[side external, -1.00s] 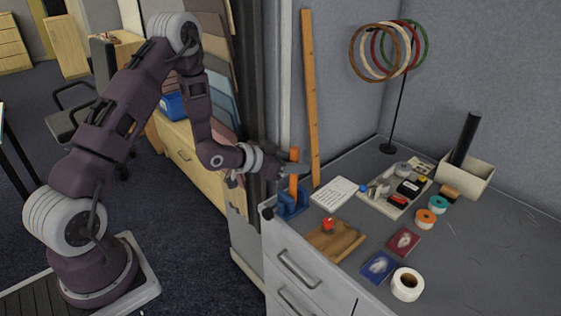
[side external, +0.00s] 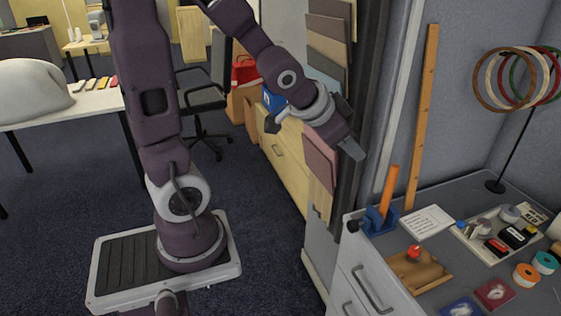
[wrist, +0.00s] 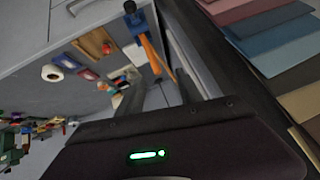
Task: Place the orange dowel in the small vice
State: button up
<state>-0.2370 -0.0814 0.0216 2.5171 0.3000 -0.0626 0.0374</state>
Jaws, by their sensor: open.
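The orange dowel (side external: 389,187) stands nearly upright, leaning a little, with its lower end in the small blue vice (side external: 378,219) at the near left corner of the grey worktop. The dowel (wrist: 150,52) and vice (wrist: 131,17) also show in the wrist view, beyond my fingers. My gripper (side external: 311,137) is open and empty, up and to the left of the dowel, apart from it. Its two spread fingers show in the wrist view (wrist: 165,95) with nothing between them. How firmly the vice jaws grip the dowel cannot be told.
A white note card (side external: 426,222) lies beside the vice, with a wooden board and red knob (side external: 414,253) in front. A parts tray (side external: 497,237) and tape rolls (side external: 527,275) stand to the right. A tall wooden strip (side external: 422,120) leans on the wall behind.

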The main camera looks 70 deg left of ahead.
jog(key=s+d+r+g+h, duration=0.1)
jog(key=s+d, duration=0.3)
jog(key=s, duration=0.5)
jog(key=s+d+r+n+g+h, duration=0.1)
jog(key=s+d+r, duration=0.3)
jog(key=s, duration=0.5)
jog(key=shift+s+d+g, duration=0.25)
jog(key=shift+s+g, duration=0.1)
jog(key=shift+g, duration=0.15)
jog(key=shift+w, duration=0.1)
jog(key=shift+c, duration=0.2)
